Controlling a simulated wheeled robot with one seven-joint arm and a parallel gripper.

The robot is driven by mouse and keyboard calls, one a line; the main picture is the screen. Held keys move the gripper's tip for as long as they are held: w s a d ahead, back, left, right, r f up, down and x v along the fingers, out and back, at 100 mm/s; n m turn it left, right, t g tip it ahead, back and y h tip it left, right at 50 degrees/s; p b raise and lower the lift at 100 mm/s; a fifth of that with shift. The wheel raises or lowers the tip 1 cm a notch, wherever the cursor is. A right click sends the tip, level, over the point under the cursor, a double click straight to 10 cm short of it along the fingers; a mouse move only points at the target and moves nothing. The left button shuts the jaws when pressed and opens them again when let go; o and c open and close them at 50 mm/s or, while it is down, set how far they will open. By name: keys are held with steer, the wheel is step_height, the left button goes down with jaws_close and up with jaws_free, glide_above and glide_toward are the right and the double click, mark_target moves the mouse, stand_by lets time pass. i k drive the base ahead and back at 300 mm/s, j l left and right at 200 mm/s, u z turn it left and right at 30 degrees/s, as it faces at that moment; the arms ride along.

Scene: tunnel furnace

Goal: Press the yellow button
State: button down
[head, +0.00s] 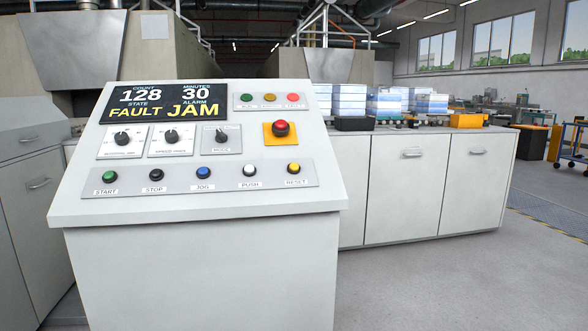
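The yellow button (293,168) is the rightmost in the lower row of the sloped control panel (240,203), above a label reading RESET. To its left in the same row are a white PUSH button (250,170), a blue JOG button (203,173), a black STOP button (156,175) and a green START button (109,177). A yellow-amber lamp or button (270,97) sits in the upper right row between a green and a red one. My gripper is not in view.
A red mushroom button (281,128) on a yellow plate sits just above the yellow button. The display (167,102) reads FAULT JAM, 128 and 30. Three knobs are below it. White cabinets (405,185) stand behind the console. Grey floor (450,285) at the right is clear.

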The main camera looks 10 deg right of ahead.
mark_target(294, 167)
steer(key=i+l, duration=0.15)
steer(key=l, duration=0.2)
steer(key=i+l, duration=0.1)
steer(key=l, duration=0.25)
steer(key=i+l, duration=0.15)
steer(key=l, duration=0.15)
steer(key=u, duration=1.65)
